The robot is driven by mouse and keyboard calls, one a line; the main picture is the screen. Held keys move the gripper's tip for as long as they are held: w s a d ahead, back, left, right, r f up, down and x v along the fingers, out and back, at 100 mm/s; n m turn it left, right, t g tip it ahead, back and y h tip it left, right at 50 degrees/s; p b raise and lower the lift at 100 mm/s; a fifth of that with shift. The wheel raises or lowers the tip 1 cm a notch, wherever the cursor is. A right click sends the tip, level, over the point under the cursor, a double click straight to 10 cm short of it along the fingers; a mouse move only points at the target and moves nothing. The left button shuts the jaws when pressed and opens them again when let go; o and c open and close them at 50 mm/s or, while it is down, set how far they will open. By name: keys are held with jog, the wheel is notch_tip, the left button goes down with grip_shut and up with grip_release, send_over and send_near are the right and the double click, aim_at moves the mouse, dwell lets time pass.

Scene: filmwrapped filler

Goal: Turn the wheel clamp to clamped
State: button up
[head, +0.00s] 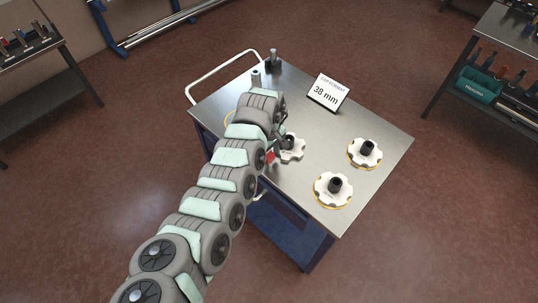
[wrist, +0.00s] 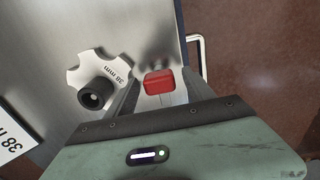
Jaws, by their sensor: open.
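A red block-like part (wrist: 158,82), perhaps the handle of the wheel clamp, shows between the fingers of my gripper (wrist: 158,90) in the wrist view. The gripper is open; I cannot tell whether a finger touches the part. In the head view the red part (head: 270,156) shows beside my arm, which hides most of the gripper. A white star-shaped wheel (wrist: 88,70) marked 38 mm, with a black hub, lies left of the fingers in the wrist view. This wheel (head: 294,148) is right of my arm in the head view.
Two more white star wheels with yellow edges, one at the right (head: 365,153) and one nearer (head: 333,189), lie on the metal cart top (head: 225,101). A 38 mm sign (head: 328,93) and two small posts stand toward the back. The cart's right side has free room.

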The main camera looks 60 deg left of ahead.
grip_shut()
dwell(0.8)
